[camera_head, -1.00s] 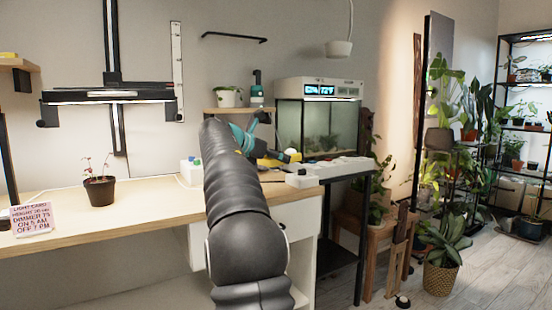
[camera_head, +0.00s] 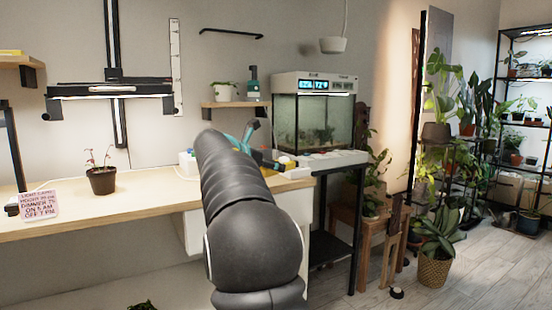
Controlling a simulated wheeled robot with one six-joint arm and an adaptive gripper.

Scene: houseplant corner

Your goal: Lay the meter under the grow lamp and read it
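The grow lamp (camera_head: 110,89) is a black bar fixture on a wall rail above the left part of the wooden bench (camera_head: 75,222). A small potted seedling (camera_head: 103,180) stands below it, slightly left of its middle. My gripper (camera_head: 262,143), teal and dark, shows beyond my arm at the bench's right end. Its fingers look spread apart, but my arm hides most of it. A small yellow and white object (camera_head: 287,162) lies close to the gripper; I cannot tell whether it is the meter. No meter can be made out clearly.
A pink note card (camera_head: 38,205) stands at the bench's left front. A fish tank (camera_head: 312,122) on a dark stand (camera_head: 357,215) is to the right. A small shelf (camera_head: 236,104) holds a plant and a bottle. The bench between seedling and arm looks clear.

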